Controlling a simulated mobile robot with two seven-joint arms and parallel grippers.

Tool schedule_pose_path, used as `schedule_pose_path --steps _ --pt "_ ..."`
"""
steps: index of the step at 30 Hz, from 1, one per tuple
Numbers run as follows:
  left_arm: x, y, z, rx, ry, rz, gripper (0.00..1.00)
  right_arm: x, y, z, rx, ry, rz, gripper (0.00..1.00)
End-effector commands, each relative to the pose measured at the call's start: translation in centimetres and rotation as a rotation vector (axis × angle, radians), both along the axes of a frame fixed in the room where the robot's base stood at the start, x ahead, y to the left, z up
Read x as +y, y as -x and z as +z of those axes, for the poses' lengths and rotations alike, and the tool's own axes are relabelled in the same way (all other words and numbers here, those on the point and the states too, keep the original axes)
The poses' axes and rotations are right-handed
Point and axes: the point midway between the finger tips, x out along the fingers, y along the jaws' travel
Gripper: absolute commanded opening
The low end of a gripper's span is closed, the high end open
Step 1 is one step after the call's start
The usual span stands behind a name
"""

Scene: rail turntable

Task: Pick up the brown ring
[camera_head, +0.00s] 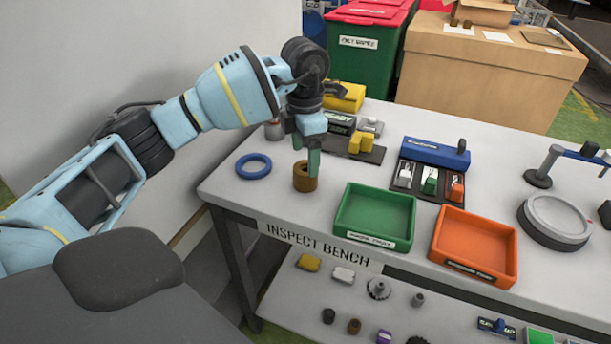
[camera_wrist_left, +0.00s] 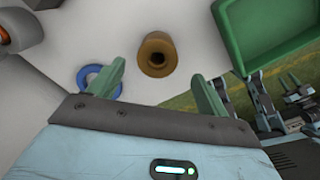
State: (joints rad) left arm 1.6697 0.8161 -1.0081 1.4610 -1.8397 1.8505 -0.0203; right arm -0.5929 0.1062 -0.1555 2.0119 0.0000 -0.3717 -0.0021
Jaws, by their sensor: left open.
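The brown ring (camera_head: 305,178) is a short, thick cylinder with a dark hole, upright on the inspection bench near its left front edge. In the left wrist view the brown ring (camera_wrist_left: 156,55) lies ahead of and between the green fingers. My left gripper (camera_head: 309,160) is directly above and at the ring in the head view, fingers pointing down. In the left wrist view the left gripper (camera_wrist_left: 160,92) is open, with nothing between its fingertips. I cannot tell whether a fingertip touches the ring.
A flat blue ring (camera_head: 253,166) lies left of the brown ring. A green tray (camera_head: 375,243) and an orange tray (camera_head: 474,276) stand to its right. A round turntable (camera_head: 555,220) is at the far right. Yellow blocks (camera_head: 361,143) sit behind. The bench front edge is close.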

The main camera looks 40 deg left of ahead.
Motion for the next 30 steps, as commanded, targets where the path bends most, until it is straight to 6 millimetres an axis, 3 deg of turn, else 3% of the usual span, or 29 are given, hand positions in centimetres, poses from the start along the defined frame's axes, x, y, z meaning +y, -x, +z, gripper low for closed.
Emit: schedule_pose_path --steps 12,21,30 --pt "0.2 -0.5 -4.8 0.002 -0.001 0.0 0.78 0.0 -0.4 0.4 -0.009 0.0 0.0 0.36" --pt "0.2 -0.5 -5.1 0.0 -0.001 0.0 0.78 0.0 -0.5 0.4 -0.011 -0.001 -0.001 0.36" --pt "0.2 -0.5 -5.1 0.0 -0.001 0.0 0.39 0.0 -0.5 0.4 -0.012 -0.001 -0.001 0.36"
